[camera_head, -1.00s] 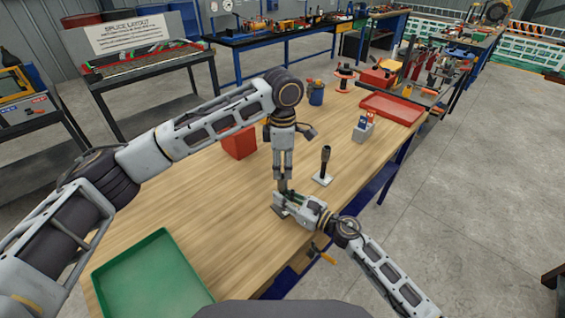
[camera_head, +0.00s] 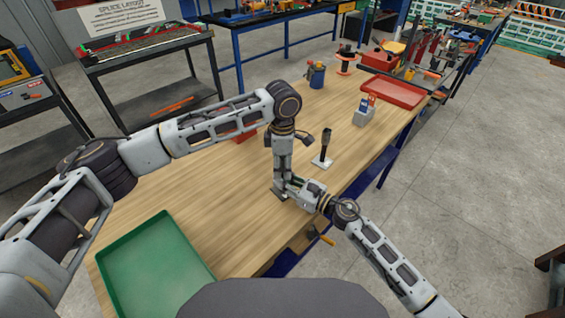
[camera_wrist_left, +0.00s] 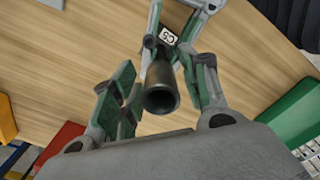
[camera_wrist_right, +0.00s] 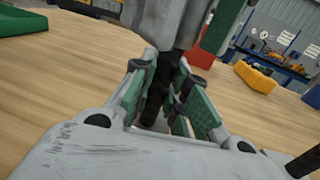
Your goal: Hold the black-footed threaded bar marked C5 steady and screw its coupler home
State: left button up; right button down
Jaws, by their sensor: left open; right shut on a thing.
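The threaded bar marked C5 stands on the wooden workbench (camera_head: 210,185); its white C5 label (camera_wrist_left: 168,37) shows in the left wrist view. The dark hollow coupler (camera_wrist_left: 161,92) is on its top, open end toward that camera. My left gripper (camera_head: 281,176) points down from above, its open fingers (camera_wrist_left: 160,95) on either side of the coupler, with a gap at least on the left. My right gripper (camera_head: 288,188) is shut low on the dark bar (camera_wrist_right: 155,98) from the side. The grippers mostly hide the bar and its foot in the head view.
Another dark bar (camera_head: 326,142) stands on a white foot just beyond my right gripper. A green tray (camera_head: 155,225) lies front left, a red tray (camera_head: 392,92) back right. A grey holder (camera_head: 363,116) and blue cup (camera_head: 316,76) stand farther back. A red box is mostly behind my left arm.

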pick_arm(q)
jog(key=shift+c, duration=0.2)
grip_shut()
